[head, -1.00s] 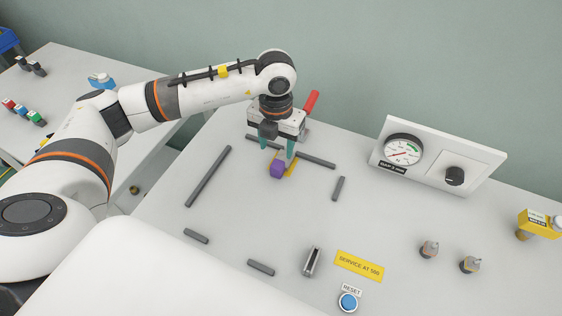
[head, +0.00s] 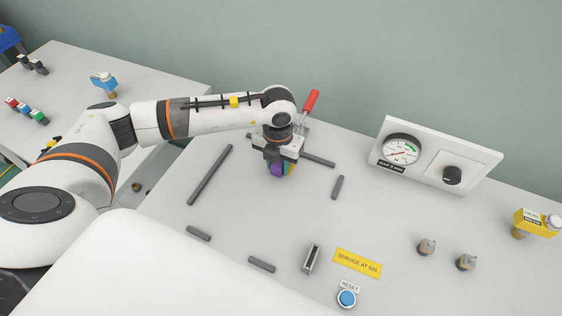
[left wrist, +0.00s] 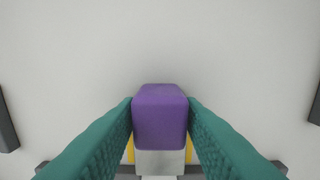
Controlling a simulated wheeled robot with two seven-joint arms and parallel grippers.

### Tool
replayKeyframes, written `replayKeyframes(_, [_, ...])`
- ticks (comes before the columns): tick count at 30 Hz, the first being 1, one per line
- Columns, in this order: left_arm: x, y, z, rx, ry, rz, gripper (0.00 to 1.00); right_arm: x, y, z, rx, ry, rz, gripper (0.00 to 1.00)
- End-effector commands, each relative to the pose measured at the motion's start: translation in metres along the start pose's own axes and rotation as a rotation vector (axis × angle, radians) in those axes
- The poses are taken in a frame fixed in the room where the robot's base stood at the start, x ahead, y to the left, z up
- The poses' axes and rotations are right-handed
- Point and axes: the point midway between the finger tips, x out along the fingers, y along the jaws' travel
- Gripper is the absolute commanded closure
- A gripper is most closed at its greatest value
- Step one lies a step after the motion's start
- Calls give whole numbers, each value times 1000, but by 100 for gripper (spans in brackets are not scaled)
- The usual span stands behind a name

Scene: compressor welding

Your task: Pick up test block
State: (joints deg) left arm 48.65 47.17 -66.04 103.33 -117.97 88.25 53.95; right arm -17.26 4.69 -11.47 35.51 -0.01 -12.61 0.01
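The test block appears as a purple block (left wrist: 160,115) with a pale grey part on its near side in the left wrist view. It also shows in the head view (head: 277,170), partly covered by my gripper. My left gripper (left wrist: 160,106) has its two teal fingers against the block's left and right sides, with no gap visible. In the head view my left gripper (head: 282,165) points down over the block at the table. I cannot tell whether the block is clear of the table. My right gripper is not in view.
Dark grey bars (head: 210,175) lie around the block. A red-handled clamp (head: 310,103) stands close behind my gripper. A gauge panel (head: 425,160), a yellow service label (head: 357,262) and a blue reset button (head: 347,298) are to the right.

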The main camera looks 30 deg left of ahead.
Motion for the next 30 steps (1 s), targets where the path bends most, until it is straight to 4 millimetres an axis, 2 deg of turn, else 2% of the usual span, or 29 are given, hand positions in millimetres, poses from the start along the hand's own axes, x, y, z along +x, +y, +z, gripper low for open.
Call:
replayKeyframes(1, [0, 0, 0, 0, 0, 0, 75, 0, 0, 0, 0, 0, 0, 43])
replayKeyframes(6, [0, 0, 0, 0, 0, 0, 100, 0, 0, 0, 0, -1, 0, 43])
replayKeyframes(17, [-6, 0, -1, 0, 2, 1, 100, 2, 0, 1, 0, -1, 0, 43])
replayKeyframes(25, [-35, 0, -1, 1, 6, 1, 100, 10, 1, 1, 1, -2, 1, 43])
replayKeyframes(30, [-33, -1, 35, 4, -1, -1, 100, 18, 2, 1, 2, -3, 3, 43])
